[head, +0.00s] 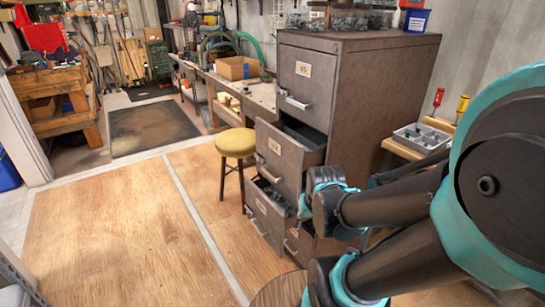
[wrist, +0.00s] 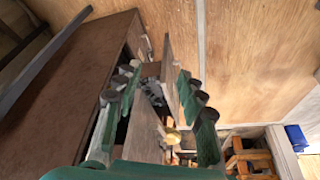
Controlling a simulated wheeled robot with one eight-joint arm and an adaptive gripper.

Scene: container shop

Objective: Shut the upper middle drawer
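The grey-brown filing cabinet (head: 365,75) stands right of centre in the head view. Its upper middle drawer (head: 287,160) is pulled out, its dark inside showing above a front with a label and a pale handle. The lower middle drawer (head: 262,212) also stands out partly. In the wrist view, my gripper (wrist: 158,82) has its dark green fingers spread wide, with drawer panels (wrist: 144,125) showing between them. I cannot tell whether the fingers touch a panel. In the head view, my arm hides part of the drawers' right side, and the fingertips cannot be made out.
The top drawer (head: 303,82) is closed. A yellow-topped stool (head: 236,143) stands close to the left of the open drawers. A workbench (head: 258,95) runs behind it. The wooden floor (head: 110,225) to the left is clear. A grey parts tray (head: 421,137) sits right of the cabinet.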

